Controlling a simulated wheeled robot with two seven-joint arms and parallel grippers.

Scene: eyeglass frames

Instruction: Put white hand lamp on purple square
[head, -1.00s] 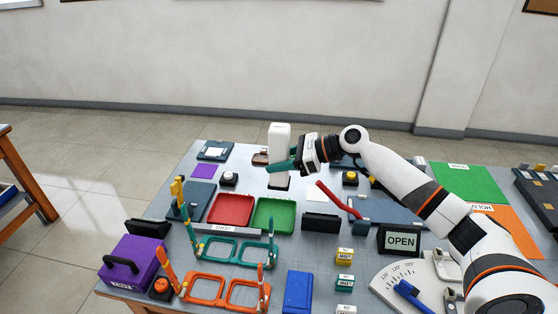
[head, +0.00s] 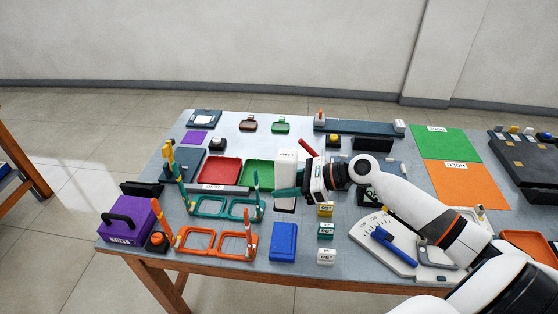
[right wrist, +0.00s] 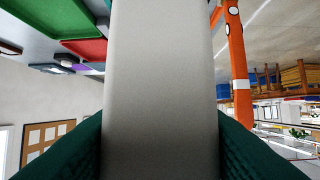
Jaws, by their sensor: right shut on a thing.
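The white hand lamp (head: 287,162) is upright in the head view, to the right of the green tray. My right gripper (head: 288,191) is shut on it, with teal fingers on both sides of its body. In the right wrist view the lamp's pale body (right wrist: 160,90) fills the middle between the teal fingers (right wrist: 160,150). I cannot tell whether its lower end touches the table. The purple square (head: 194,138) lies flat and bare at the far left of the table, well away from the lamp. My left gripper is not in view.
The red tray (head: 220,170) and green tray (head: 258,174) lie between the lamp and the purple square. Upright temples on the teal frame (head: 210,212) and orange frame (head: 218,257) stand nearby. A black button block (head: 218,144) sits right of the square. The back-left tabletop has bare room.

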